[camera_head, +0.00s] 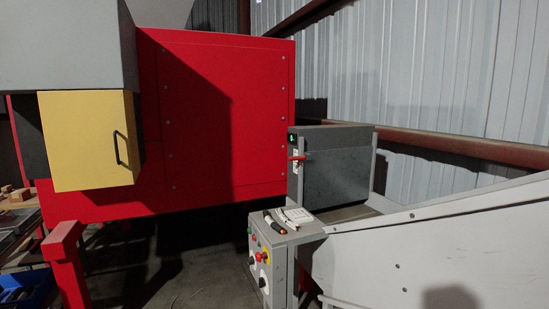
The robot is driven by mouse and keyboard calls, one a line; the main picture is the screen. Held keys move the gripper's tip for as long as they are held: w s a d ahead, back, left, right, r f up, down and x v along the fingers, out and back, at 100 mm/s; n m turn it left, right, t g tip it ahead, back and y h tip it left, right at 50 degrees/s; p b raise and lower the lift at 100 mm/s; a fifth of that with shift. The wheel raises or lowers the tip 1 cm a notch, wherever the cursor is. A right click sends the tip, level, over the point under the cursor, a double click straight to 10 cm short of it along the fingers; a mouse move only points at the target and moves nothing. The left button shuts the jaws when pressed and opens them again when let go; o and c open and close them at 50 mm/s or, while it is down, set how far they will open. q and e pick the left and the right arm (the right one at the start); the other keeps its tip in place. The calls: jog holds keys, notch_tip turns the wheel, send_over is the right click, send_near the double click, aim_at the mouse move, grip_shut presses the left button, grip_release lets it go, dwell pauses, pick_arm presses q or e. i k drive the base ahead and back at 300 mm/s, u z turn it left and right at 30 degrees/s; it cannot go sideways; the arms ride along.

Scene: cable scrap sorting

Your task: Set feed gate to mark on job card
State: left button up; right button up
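A dark grey housing (339,178) stands right of the red machine. On its left face is a red handle (297,158) on a pale vertical strip, which looks like the feed gate's lever; marks on the strip are too small to read. A small black panel (292,139) with a pale sign sits above it. A white card or pad (295,215), perhaps the job card, lies on top of the grey control box (281,247); its writing is unreadable. A dark, orange-tipped tool (274,222) lies beside it. Neither gripper is in view.
A large red machine (235,120) with a yellow door (88,140) fills the left. The control box front has several buttons and knobs. A pale sloping chute (430,250) occupies the right. A blue crate (32,290) and wooden blocks (20,195) are at far left.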

aim_at(332, 177)
jog(key=u, duration=0.6)
jog(key=i, duration=1)
jog(key=u, duration=0.35)
jog(key=i, duration=0.95)
jog(key=z, duration=0.85)
jog(key=i, duration=0.75)
jog(key=z, duration=0.5)
